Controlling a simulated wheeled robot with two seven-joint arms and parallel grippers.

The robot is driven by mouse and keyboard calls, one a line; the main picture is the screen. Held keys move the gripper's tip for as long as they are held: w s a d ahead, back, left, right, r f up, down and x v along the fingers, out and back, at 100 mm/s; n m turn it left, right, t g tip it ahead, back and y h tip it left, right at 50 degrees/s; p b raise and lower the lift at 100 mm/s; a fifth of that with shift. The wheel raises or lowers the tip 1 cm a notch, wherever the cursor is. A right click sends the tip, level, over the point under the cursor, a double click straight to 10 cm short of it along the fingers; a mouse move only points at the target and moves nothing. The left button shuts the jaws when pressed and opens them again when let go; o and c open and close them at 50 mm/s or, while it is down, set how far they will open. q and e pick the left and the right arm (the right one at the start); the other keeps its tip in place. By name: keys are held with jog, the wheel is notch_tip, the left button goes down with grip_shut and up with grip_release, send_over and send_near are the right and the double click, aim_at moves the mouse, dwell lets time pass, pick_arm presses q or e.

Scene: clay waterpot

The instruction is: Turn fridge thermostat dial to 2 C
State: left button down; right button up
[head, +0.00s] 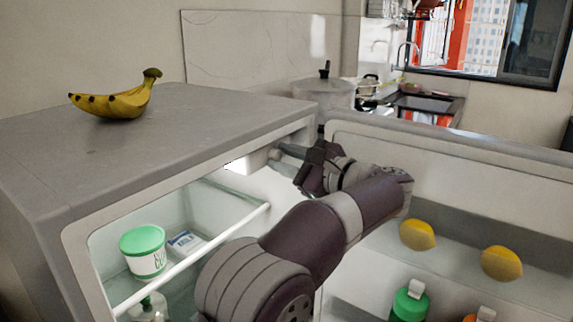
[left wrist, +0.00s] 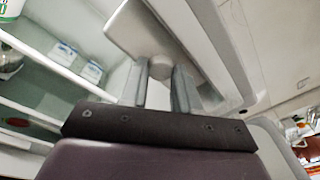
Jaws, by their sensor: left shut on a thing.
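The thermostat dial (left wrist: 161,67) is a small round grey knob on a light housing (left wrist: 140,26) under the fridge's top, inside the open fridge. In the left wrist view it sits between the two grey fingers of my left gripper (left wrist: 161,88), which is shut on it. In the head view my left gripper (head: 284,160) reaches to the upper right inner corner of the fridge (head: 165,188), beside the housing. The dial's markings and setting are not readable. My right gripper is not in view.
The fridge door (head: 455,165) stands open on the right, with two yellow lemons (head: 417,234) and bottles (head: 409,301) in its racks. A green-lidded tub (head: 143,250) and a small carton (head: 186,244) stand on the fridge shelf. Bananas (head: 117,102) lie on top.

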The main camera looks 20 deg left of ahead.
pick_arm(q)
jog(key=shift+f+m+b, duration=0.1)
jog(key=shift+m+b, duration=0.2)
jog(key=shift+m, duration=1.5)
jog(key=m, duration=0.3)
jog(key=shift+r+g, duration=0.25)
jog(key=shift+g, duration=0.15)
jog(key=m+p, duration=0.2)
jog(key=m, duration=0.1)
jog(key=shift+w+r+m+h, duration=0.1)
jog(key=shift+m+h, duration=0.2)
jog(key=shift+m+g+p, duration=0.5)
jog(key=shift+m+p, duration=0.25)
jog(key=shift+m, duration=1.05)
jog(key=c, duration=1.1)
grip_release()
